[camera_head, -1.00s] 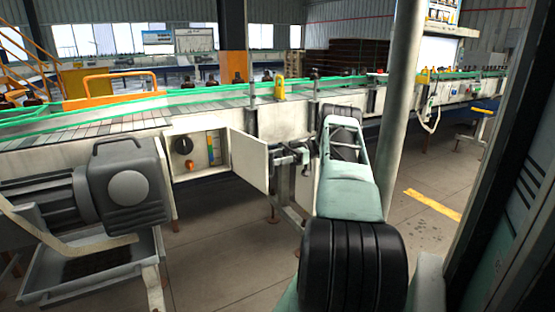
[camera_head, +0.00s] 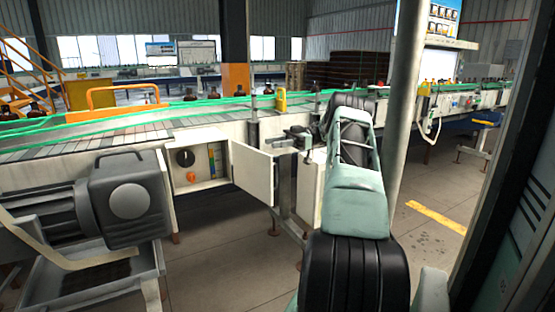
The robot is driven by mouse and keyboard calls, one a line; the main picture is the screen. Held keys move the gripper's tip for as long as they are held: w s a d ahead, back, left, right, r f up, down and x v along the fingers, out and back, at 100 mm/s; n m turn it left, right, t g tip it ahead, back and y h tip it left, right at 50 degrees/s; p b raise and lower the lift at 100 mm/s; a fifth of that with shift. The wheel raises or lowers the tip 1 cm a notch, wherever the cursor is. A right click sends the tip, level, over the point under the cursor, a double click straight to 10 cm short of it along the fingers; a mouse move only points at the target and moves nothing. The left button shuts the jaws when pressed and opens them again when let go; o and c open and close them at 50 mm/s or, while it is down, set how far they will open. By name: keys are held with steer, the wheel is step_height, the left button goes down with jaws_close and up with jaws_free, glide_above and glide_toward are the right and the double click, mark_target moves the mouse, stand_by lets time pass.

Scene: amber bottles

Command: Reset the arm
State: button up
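My arm reaches up and forward from the bottom of the view, right of centre. My gripper (camera_head: 284,141) is at its far end, pointing left in front of the conveyor's side. It is small and partly hidden by my arm, so the state of its fingers is unclear. No held object can be made out. An open cabinet door (camera_head: 252,173) stands just left of and below my gripper. I cannot tell whether they touch.
A conveyor (camera_head: 90,142) with green rails and amber bottles (camera_head: 188,94) runs across. A grey motor (camera_head: 125,198) stands at left, a pole (camera_head: 404,110) at right. Floor between is clear.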

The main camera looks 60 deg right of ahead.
steer(key=shift+s, duration=0.15)
stand_by(0.4)
step_height(320, 180, up, 10)
steer(key=p, duration=0.9)
steer(key=shift+p, duration=0.35)
